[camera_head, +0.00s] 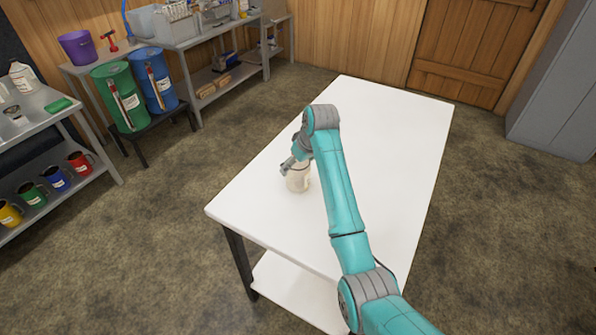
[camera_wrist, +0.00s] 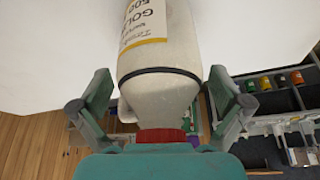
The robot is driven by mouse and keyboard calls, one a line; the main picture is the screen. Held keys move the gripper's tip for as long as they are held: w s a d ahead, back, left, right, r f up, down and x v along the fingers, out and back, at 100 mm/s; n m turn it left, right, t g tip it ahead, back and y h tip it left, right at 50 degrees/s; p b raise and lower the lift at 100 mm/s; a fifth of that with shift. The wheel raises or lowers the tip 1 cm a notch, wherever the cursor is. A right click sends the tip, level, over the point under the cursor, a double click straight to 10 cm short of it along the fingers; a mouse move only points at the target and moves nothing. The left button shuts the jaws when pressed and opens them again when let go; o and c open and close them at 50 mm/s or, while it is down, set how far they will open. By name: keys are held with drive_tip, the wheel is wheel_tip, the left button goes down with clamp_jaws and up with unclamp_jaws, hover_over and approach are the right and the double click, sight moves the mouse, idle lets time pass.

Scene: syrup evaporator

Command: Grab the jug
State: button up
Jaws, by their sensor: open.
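A pale, translucent jug (camera_head: 299,181) stands on the white table (camera_head: 390,130), near its left edge. In the wrist view the jug (camera_wrist: 160,62) shows a cream label with a yellow stripe, a dark band and a red cap towards my palm. My gripper (camera_head: 291,163) is at the jug's upper part. In the wrist view my gripper (camera_wrist: 158,100) is open, with one finger on each side of the jug. A gap shows beside the right finger; I cannot tell whether the left finger touches. My arm and gripper partly hide the jug in the head view.
Another jug (camera_head: 22,76) with a red cap stands on the left bench. Several coloured mugs (camera_head: 57,179) sit on its lower shelf. A green barrel (camera_head: 118,98) and a blue barrel (camera_head: 153,80) are at the back left. Most of the white table is clear.

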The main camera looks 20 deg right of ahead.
drive_tip(key=c, duration=1)
drive_tip(key=shift+r, duration=0.1)
drive_tip(key=shift+c, duration=0.2)
